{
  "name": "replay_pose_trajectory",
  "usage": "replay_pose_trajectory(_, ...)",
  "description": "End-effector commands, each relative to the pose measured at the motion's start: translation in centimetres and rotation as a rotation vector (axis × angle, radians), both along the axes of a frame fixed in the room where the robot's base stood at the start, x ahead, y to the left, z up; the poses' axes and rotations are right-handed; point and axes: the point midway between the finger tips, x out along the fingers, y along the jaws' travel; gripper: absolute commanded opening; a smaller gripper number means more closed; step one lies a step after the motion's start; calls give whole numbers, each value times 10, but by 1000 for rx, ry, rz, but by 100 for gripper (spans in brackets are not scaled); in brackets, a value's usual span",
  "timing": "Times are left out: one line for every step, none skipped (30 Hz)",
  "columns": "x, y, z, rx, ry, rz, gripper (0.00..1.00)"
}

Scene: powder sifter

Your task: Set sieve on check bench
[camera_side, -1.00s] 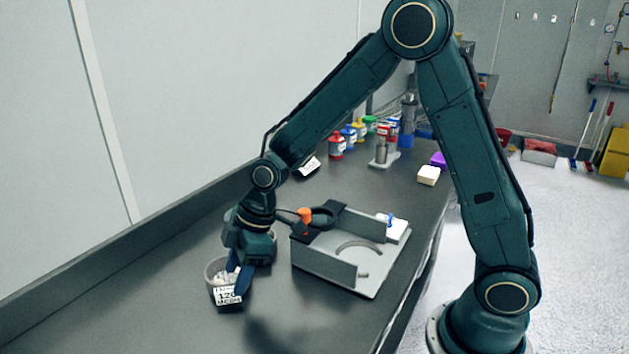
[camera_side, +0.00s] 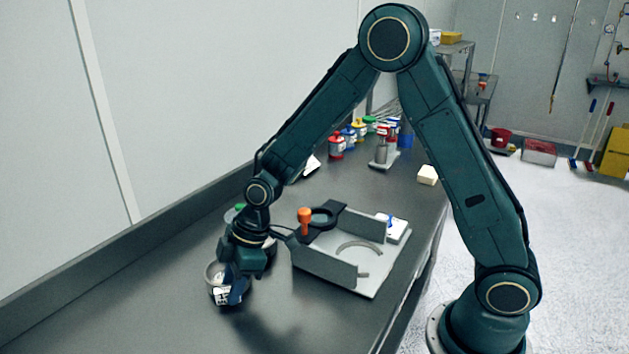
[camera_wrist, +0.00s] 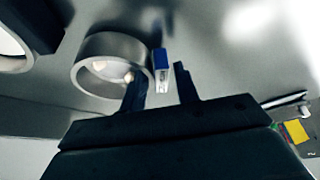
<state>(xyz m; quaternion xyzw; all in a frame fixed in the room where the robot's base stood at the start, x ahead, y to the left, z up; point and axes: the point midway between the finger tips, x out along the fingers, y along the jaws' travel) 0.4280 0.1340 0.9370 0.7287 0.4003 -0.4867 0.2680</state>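The sieve (camera_side: 212,272) is a short grey metal cup with a white printed label, standing on the dark worktop at lower left in the side view. In the wrist view the sieve (camera_wrist: 84,68) is a round ring with pale material inside. My gripper (camera_side: 232,298) is down at its right side, covering part of it and its label. In the wrist view my gripper (camera_wrist: 160,92) has its fingers apart. One finger is at the ring's near right wall and the other is outside. A small blue and white tag (camera_wrist: 160,68) shows between them. I cannot tell whether either finger touches the sieve.
A grey stand with upright walls (camera_side: 325,262) is right of my gripper, with an orange-knobbed black ring part (camera_side: 305,222) at its back. A dark round vessel (camera_wrist: 38,22) is near the sieve. Coloured bottles (camera_side: 337,147) stand at the back. The front worktop (camera_side: 150,310) is clear.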

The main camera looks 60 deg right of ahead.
Motion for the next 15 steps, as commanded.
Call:
replay_pose_trajectory(0, 0, 0, 0, 0, 0, 21)
replay_pose_trajectory(0, 0, 0, 0, 0, 0, 15)
replay_pose_trajectory(0, 0, 0, 0, 0, 0, 7)
replay_pose_trajectory(0, 0, 0, 0, 0, 0, 1)
replay_pose_trajectory(0, 0, 0, 0, 0, 0, 0)
replay_pose_trajectory(0, 0, 0, 0, -1, 0, 0)
replay_pose_trajectory(0, 0, 0, 0, -1, 0, 0)
replay_pose_trajectory(0, 0, 0, 0, -1, 0, 0)
replay_pose_trajectory(0, 0, 0, 0, -1, 0, 0)
replay_pose_trajectory(0, 0, 0, 0, -1, 0, 0)
replay_pose_trajectory(0, 0, 0, 0, -1, 0, 0)
replay_pose_trajectory(0, 0, 0, 0, -1, 0, 0)
replay_pose_trajectory(0, 0, 1, 0, -1, 0, 0)
replay_pose_trajectory(0, 0, 1, 0, -1, 0, 0)
replay_pose_trajectory(0, 0, 2, 0, -2, 1, 0)
